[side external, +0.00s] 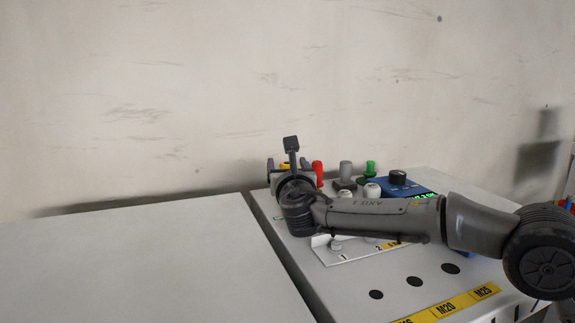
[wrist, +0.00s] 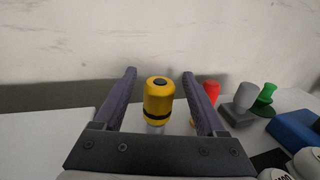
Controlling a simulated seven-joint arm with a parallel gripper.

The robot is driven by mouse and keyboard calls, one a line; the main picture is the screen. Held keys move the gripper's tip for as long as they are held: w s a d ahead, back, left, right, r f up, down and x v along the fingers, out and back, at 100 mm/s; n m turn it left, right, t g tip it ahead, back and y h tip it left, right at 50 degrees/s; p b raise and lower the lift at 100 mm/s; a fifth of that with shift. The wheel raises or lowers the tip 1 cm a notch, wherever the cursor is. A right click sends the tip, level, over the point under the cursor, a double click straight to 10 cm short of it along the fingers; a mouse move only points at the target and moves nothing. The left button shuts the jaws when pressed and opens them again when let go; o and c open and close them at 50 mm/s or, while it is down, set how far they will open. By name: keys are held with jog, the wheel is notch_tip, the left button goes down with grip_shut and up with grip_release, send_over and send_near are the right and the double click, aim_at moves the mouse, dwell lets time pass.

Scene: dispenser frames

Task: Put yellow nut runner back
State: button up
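The yellow nut runner (wrist: 159,98) stands upright in the wrist view, with a black band near its lower end and a dark spot on top. It appears between the two fingers of my gripper (wrist: 160,92), with a gap on each side. My gripper is open and holds nothing. I cannot tell whether the runner is fully between the fingers or a little beyond them. In the side external view my gripper (side external: 290,165) is over the back left of the grey dispenser top, and only a bit of yellow (side external: 285,165) shows past it. The runner's foot is mostly hidden.
To the right stand a red runner (wrist: 211,90), a grey one (wrist: 245,97) and a green one (wrist: 266,95). A blue box (side external: 400,188) with a black knob is beside them. White-capped pieces and a bracket are in front. The table (side external: 130,265) at left is bare.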

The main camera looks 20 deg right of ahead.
jog(key=shift+r, duration=0.2)
jog(key=v, duration=1.2)
